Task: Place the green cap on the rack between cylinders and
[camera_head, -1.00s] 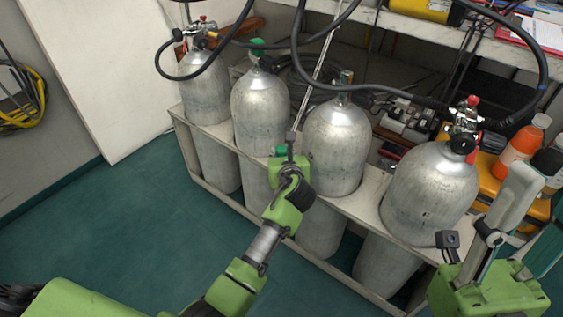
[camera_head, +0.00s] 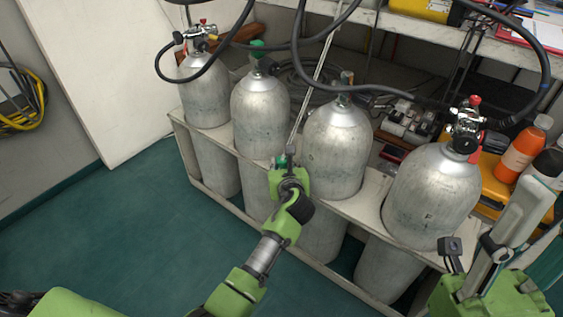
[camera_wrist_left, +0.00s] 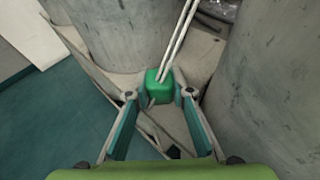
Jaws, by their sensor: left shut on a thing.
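The small green cap (camera_head: 281,161) is held at the tip of my left gripper (camera_head: 284,166), over the rack in the gap between the two middle cylinders. In the left wrist view the cap (camera_wrist_left: 159,84) sits between the fingertips of my left gripper (camera_wrist_left: 159,94), with the rack top close beneath it. I cannot tell whether the cap touches the rack. The second cylinder (camera_head: 260,115) and third cylinder (camera_head: 337,150) stand upright in the pale rack (camera_head: 365,207). My right arm shows at the lower right; its finger state is unclear.
The leftmost cylinder (camera_head: 204,95) and rightmost cylinder (camera_head: 432,195) carry valves and black hoses. A thin pale rod (camera_head: 311,88) slants down toward the gap by the cap. Orange bottles (camera_head: 521,152) and a yellow case stand at right. The green floor at left is clear.

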